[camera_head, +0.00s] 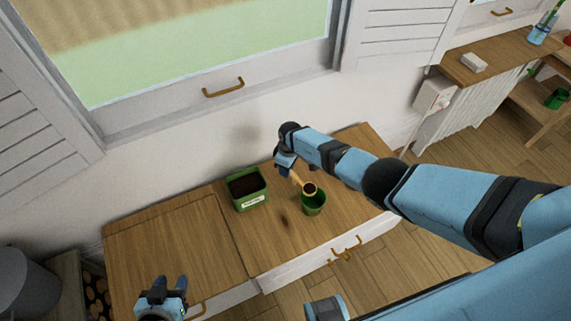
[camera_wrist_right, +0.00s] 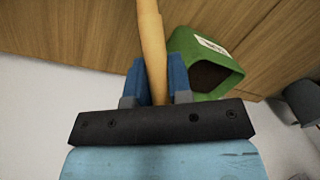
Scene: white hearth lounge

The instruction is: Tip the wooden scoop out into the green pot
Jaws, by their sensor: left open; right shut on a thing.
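The green pot (camera_head: 314,206) stands upright on the wooden cabinet top. The wooden scoop (camera_head: 301,184) has its bowl, with dark contents, above the pot's back rim; I cannot tell whether it touches. My right gripper (camera_head: 289,168) is shut on the scoop's handle, and the handle (camera_wrist_right: 152,50) runs between the fingers (camera_wrist_right: 158,82) in the right wrist view. The scoop's bowl is out of sight there. My left gripper (camera_head: 171,284) is open and empty, low at the left over the cabinet's front.
A green labelled box of dark soil (camera_head: 248,188) stands left of the pot; it also shows in the right wrist view (camera_wrist_right: 205,62). The wooden top (camera_head: 180,245) at left is clear. A window and white wall (camera_head: 235,135) rise behind. Drawer handles (camera_head: 345,250) stick out in front.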

